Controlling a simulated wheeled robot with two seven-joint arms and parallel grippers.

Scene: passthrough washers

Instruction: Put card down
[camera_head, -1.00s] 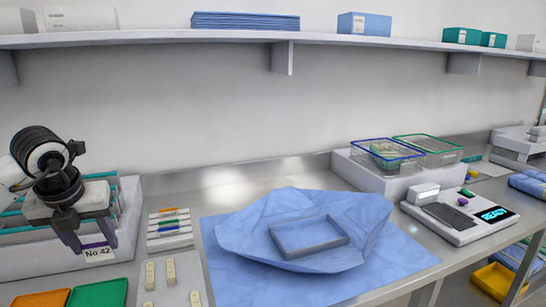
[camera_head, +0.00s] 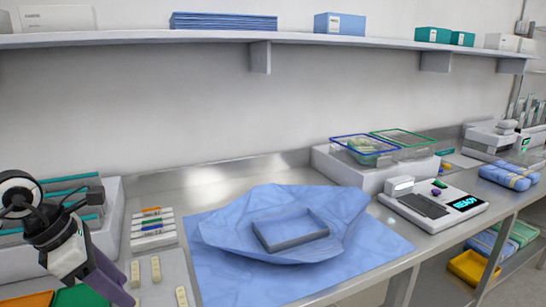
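My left gripper (camera_head: 118,290) is at the lower left of the head view, its purple-grey fingers pointing down and to the right. It is in front of the white box and over the left part of the bench. I cannot tell whether its fingers are apart or hold anything. No card can be made out in it, and the "No 42" card is not visible now. My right gripper is not in view.
A white box (camera_head: 112,205) with green dividers stands behind my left gripper. A rack with coloured strips (camera_head: 152,240) and several cream pieces (camera_head: 156,269) lie beside it. A blue wrap (camera_head: 215,250) holds a grey tray (camera_head: 290,243). A scale (camera_head: 433,208) stands right.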

